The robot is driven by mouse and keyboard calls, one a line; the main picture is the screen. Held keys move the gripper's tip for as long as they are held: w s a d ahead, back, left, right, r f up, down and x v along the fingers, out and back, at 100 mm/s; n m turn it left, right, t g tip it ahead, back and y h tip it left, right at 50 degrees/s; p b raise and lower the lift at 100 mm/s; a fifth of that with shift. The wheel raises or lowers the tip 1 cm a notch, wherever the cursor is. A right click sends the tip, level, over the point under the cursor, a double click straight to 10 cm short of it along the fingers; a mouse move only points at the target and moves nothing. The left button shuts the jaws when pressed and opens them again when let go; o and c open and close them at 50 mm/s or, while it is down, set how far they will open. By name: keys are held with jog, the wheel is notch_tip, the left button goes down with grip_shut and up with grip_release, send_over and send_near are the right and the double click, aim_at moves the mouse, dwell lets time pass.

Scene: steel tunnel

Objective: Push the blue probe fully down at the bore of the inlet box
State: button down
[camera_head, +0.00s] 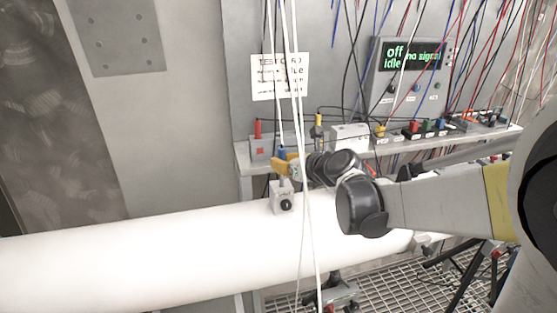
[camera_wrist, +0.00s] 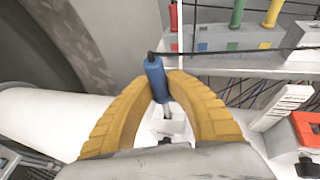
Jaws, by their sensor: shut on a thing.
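The blue probe (camera_wrist: 154,80) stands nearly upright between the yellow fingers of my gripper (camera_wrist: 161,88) in the wrist view. My gripper is shut on it. In the head view only the blue top of the probe (camera_head: 282,153) shows above my gripper (camera_head: 281,167). The inlet box (camera_head: 283,200) is a small pale block with a dark round knob, on top of the white pipe, just below my gripper. In the wrist view a thin light shaft runs from the probe down to the inlet box (camera_wrist: 172,130). How deep it sits in the bore cannot be told.
The white pipe (camera_head: 150,255) runs across the front. White cables (camera_head: 297,90) hang in front of the pipe beside the inlet box.

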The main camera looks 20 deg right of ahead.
aim_at(282, 176)
jog(key=shift+f+b, duration=1.9)
jog(key=shift+f, duration=0.45)
jog(key=c, duration=1.3)
grip_release()
jog(key=v, duration=1.2)
jog(key=shift+a, duration=0.1)
